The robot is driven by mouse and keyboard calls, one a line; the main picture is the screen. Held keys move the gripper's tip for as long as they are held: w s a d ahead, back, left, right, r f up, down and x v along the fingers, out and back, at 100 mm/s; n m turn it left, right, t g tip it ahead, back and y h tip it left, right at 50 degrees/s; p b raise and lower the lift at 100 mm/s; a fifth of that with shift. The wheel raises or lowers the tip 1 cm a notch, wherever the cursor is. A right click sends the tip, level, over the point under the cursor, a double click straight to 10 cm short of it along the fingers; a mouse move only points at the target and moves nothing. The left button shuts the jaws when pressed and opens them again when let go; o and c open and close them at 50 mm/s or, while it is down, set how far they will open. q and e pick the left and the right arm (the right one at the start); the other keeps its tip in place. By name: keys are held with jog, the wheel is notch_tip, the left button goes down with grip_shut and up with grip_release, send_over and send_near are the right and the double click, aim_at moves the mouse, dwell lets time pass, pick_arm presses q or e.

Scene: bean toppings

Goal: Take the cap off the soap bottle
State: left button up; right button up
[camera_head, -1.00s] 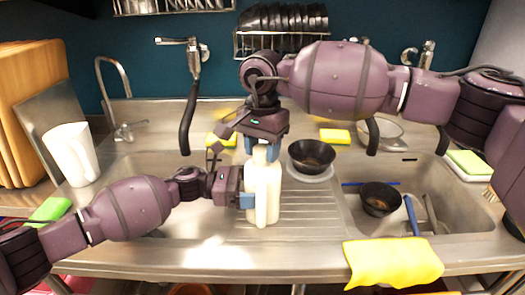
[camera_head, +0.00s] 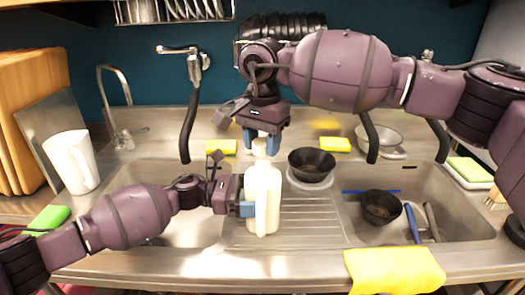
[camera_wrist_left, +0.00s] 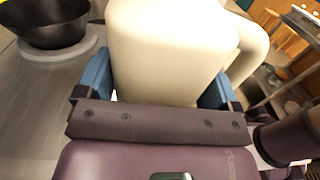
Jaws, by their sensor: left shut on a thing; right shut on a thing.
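The soap bottle (camera_head: 262,205) is a cream-white bottle with a handle, upright on the ridged drainboard between the two basins. My left gripper (camera_head: 247,208) is shut on its body from the left. In the left wrist view the bottle (camera_wrist_left: 170,45) fills the space between the two blue fingers. The small pale cap (camera_head: 260,147) is between the blue fingers of my right gripper (camera_head: 262,142), which points down over the bottle's top. The cap is at or just above the bottle's neck; a clear gap is hard to make out.
A black bowl (camera_head: 312,163) on a pale plate stands right of the bottle. Another black bowl (camera_head: 380,202) and blue-handled utensils lie in the right basin. Yellow sponges (camera_head: 335,145) lie behind. A yellow cloth (camera_head: 394,270) hangs over the front edge. A white jug (camera_head: 72,160) stands at left.

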pick_arm(q)
jog(key=o, duration=1.5)
